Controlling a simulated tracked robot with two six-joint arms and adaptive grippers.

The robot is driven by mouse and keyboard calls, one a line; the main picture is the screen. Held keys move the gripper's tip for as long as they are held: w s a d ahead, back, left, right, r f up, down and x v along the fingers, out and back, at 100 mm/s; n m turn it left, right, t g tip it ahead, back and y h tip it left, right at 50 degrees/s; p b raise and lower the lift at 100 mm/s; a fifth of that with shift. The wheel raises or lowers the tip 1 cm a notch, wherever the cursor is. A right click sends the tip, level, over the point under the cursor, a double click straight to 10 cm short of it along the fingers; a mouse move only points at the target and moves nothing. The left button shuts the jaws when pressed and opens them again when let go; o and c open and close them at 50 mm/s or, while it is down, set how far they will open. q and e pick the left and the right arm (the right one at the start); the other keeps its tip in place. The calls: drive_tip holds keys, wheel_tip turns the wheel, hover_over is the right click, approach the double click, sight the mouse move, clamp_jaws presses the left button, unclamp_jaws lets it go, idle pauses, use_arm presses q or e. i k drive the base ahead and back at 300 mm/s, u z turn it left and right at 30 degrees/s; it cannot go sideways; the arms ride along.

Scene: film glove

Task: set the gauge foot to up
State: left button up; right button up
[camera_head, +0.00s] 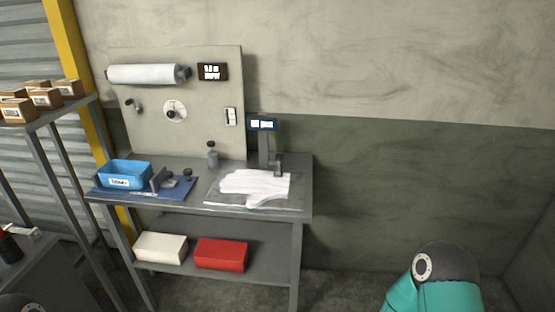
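A thickness-gauge-like stand (263,148) with a small lit display (262,124) stands at the back right of the grey workbench. Its dark foot (278,163) hangs on the right side, over the back edge of a white glove (255,187). I cannot tell whether the foot touches the glove. The glove lies flat on a clear sheet or plate (222,200). Neither gripper is in view.
A blue bin (125,173) and a dark blue fixture (178,187) occupy the bench's left. A panel (210,62) with a white roll (146,74) stands behind. White (160,247) and red (222,254) boxes sit below. A shelf with cartons (40,97) is left. Floor right of the bench looks clear.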

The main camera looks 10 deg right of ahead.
sight(278, 173)
drive_tip(key=u, duration=0.05)
drive_tip(key=i, duration=1)
drive_tip(key=z, duration=0.05)
